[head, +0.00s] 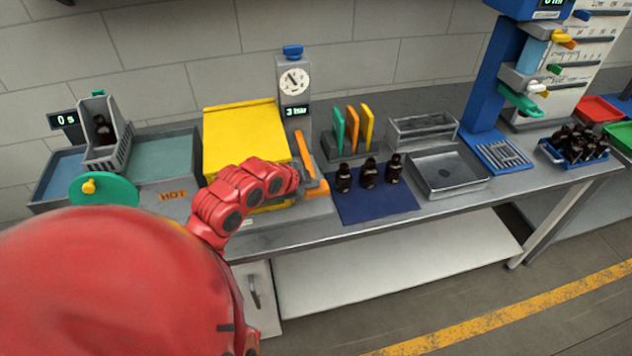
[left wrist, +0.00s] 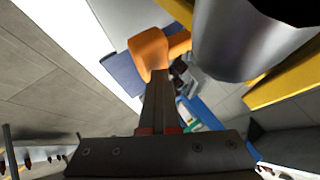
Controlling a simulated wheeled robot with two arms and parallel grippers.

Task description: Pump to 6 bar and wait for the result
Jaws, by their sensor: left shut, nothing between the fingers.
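The pressure gauge (head: 293,80) stands on a grey post behind the yellow lid (head: 245,135); its small display (head: 297,111) seems to read 3 bar. An orange pump lever (head: 306,150) slopes down in front of the post, with its grip (head: 318,188) low, near the bench front. My red left arm reaches over the yellow box to the lever. In the left wrist view my left gripper (left wrist: 160,75) is shut and empty, its fingertips at the orange grip (left wrist: 150,48); I cannot tell whether they touch. My right gripper is out of view.
Three dark bottles (head: 368,173) stand on a blue mat (head: 375,205) right of the lever. A grey tray (head: 447,172), a blue press (head: 492,90) and a crate of bottles (head: 575,145) lie further right. A HOT bath (head: 165,160) and green wheel (head: 105,190) are left.

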